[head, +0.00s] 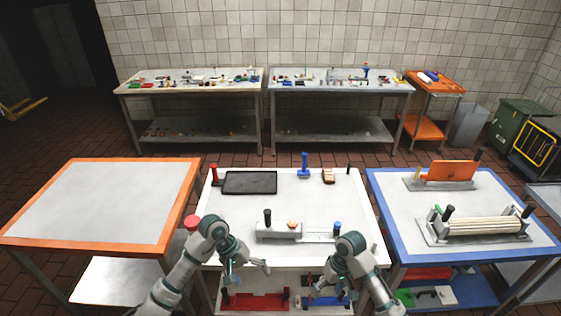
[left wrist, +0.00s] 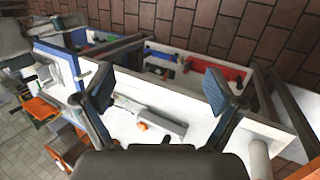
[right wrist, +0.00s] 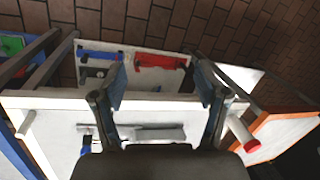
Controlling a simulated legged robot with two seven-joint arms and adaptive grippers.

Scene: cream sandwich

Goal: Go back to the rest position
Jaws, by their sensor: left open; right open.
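My left gripper (head: 248,272) is open and empty over the front left part of the white table (head: 222,195). Its two spread fingers also show in the left wrist view (left wrist: 160,92). My right gripper (head: 318,288) is open and empty at the table's front right edge. Its spread fingers show in the right wrist view (right wrist: 162,88). Neither gripper touches any object that I can see. A grey fixture (head: 279,233) with a black knob lies on the table between and behind the grippers. A small round tan-orange item (head: 292,224) sits at it.
A black tray (head: 250,183), a blue stand (head: 304,167) and a brown-and-cream piece (head: 328,175) are at the table's back. A red-topped cylinder (head: 192,222) is at the left edge. An orange-edged table (head: 110,200) and a blue-edged table (head: 400,215) flank it.

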